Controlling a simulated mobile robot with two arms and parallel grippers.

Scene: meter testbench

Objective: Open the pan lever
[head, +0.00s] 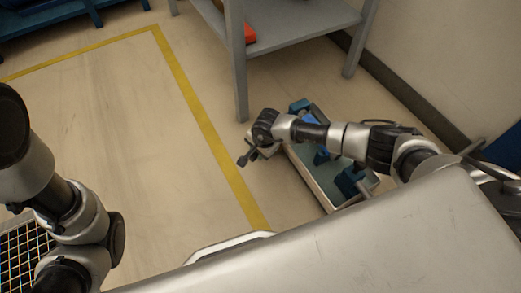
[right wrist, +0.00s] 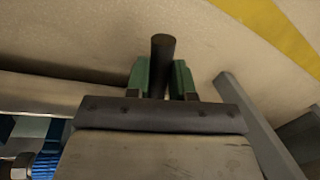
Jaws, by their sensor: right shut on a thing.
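The pan lever (right wrist: 162,48) shows in the right wrist view as a dark round rod. It stands between the green-lined fingers of my right gripper (right wrist: 162,82), which is shut on it. In the head view my right arm reaches in from the right over the testbench (head: 319,186), a pale-edged bench with a greenish top. A dark lever end (head: 243,160) shows at the bench's left end, below my right wrist. The fingers themselves are hard to make out there. My left arm is at the left edge of the head view; its gripper is not in view.
Blue fixtures (head: 348,180) stand on the testbench. A grey shelf table (head: 285,25) with an orange-red object (head: 249,34) on it stands behind. A yellow floor line (head: 200,110) runs left of the bench.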

